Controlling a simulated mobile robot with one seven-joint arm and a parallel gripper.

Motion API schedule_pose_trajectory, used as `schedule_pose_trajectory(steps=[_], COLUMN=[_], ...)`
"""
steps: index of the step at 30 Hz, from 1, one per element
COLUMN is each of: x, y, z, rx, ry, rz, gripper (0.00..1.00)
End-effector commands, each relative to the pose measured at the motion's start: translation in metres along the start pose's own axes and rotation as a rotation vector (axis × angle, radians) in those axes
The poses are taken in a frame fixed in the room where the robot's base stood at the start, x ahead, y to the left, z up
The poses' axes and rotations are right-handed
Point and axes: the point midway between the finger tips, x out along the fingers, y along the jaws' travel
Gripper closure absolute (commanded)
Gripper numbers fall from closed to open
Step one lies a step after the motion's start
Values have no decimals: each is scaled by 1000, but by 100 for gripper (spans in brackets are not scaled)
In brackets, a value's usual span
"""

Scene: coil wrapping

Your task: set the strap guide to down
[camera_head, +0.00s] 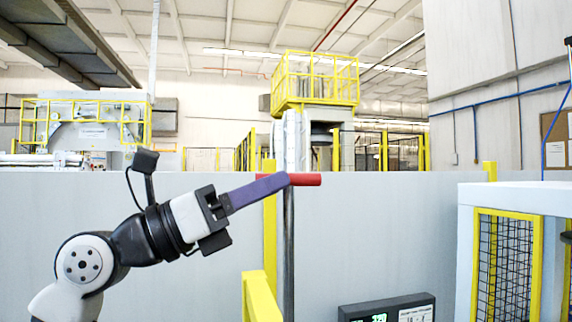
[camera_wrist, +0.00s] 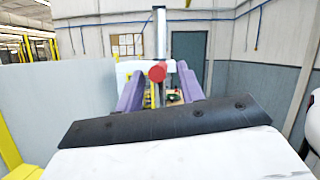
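A red bar-shaped handle (camera_head: 305,180) lies level at the top of a thin grey upright post (camera_head: 289,250) in the head view. I take it to be the strap guide's handle, though no label shows this. My gripper (camera_head: 286,180) reaches it from the left with long purple fingers. In the wrist view the round red end of the handle (camera_wrist: 157,71) shows between the two purple fingers of my gripper (camera_wrist: 159,76). The fingers are apart, with a gap on each side of the red end. Whether a fingertip touches it is unclear.
A yellow post (camera_head: 270,235) stands just beside the grey post. A dark display box (camera_head: 388,308) sits low at the right. A pale wall panel (camera_head: 395,230) runs behind.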

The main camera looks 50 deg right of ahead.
Motion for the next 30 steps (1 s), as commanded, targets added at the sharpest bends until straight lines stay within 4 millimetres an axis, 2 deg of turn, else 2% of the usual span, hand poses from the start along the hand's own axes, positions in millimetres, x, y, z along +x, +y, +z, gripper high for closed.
schedule_pose_trajectory(steps=[1, 6, 17, 20, 26, 30], x=[10, 28, 33, 33, 33, 33], y=[-1, 0, 0, 0, 0, 0], z=[2, 1, 0, 0, 0, 0], rx=[0, 1, 0, 0, 0, 0], ry=[1, 0, -1, -1, -1, -1], rz=[-2, 0, 0, 0, 0, 0], gripper=[62, 62, 62, 71, 97, 100])
